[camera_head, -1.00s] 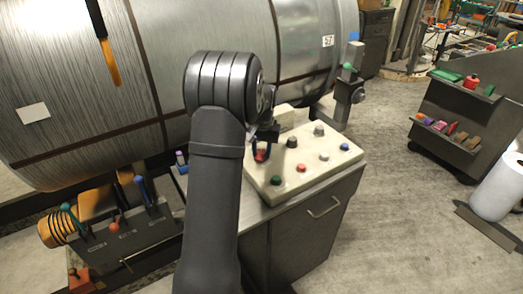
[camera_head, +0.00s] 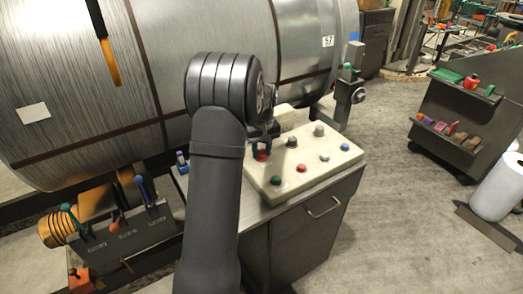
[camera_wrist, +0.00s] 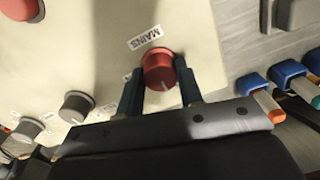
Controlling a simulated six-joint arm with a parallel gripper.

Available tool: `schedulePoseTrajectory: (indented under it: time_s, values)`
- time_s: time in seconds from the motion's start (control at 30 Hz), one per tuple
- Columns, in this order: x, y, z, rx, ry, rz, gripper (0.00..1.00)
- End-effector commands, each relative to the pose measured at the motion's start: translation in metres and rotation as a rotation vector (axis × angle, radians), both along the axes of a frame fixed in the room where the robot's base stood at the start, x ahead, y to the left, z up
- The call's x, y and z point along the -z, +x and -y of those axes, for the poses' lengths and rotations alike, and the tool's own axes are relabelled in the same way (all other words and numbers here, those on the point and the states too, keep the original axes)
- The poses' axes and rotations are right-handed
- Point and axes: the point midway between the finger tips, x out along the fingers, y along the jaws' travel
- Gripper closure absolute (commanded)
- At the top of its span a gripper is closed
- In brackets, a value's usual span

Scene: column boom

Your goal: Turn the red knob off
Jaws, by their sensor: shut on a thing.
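The red knob (camera_wrist: 159,68) sits on a cream control panel (camera_wrist: 95,50), beside a label reading "MAINS" in the wrist view. Its white pointer line faces toward the bottom of that picture, slightly right. My gripper (camera_wrist: 159,80) is shut on the red knob, one finger on each side. In the head view, the gripper (camera_head: 263,150) is over the panel's left back corner, and the red knob (camera_head: 261,156) shows just below the fingers. My arm covers part of the panel's left side in that view.
Grey knobs (camera_head: 319,130) and green (camera_head: 276,180), blue (camera_head: 345,147) and red buttons stand on the panel. A large metal drum (camera_head: 230,50) is close behind.

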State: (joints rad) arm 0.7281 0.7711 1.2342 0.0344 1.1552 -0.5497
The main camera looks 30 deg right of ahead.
Motion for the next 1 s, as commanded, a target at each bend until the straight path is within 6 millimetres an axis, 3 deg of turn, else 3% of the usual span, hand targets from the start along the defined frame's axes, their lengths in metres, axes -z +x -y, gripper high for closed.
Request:
schedulePoseTrajectory:
  time_s: [0.37, 0.4, 0.5, 0.83, 1.0]
  values:
    - [0.000, 0.000, 0.000, -0.005, -0.001, 0.000, 0.89]
    - [0.000, 0.000, 0.000, -0.005, -0.001, 0.001, 0.65]
    - [0.000, 0.000, 0.000, -0.005, -0.001, 0.000, 0.45]
    - [-0.002, 0.000, 0.000, -0.004, -0.001, 0.001, 0.45]
    - [-0.022, 0.000, 0.001, -0.004, -0.003, 0.003, 0.45]
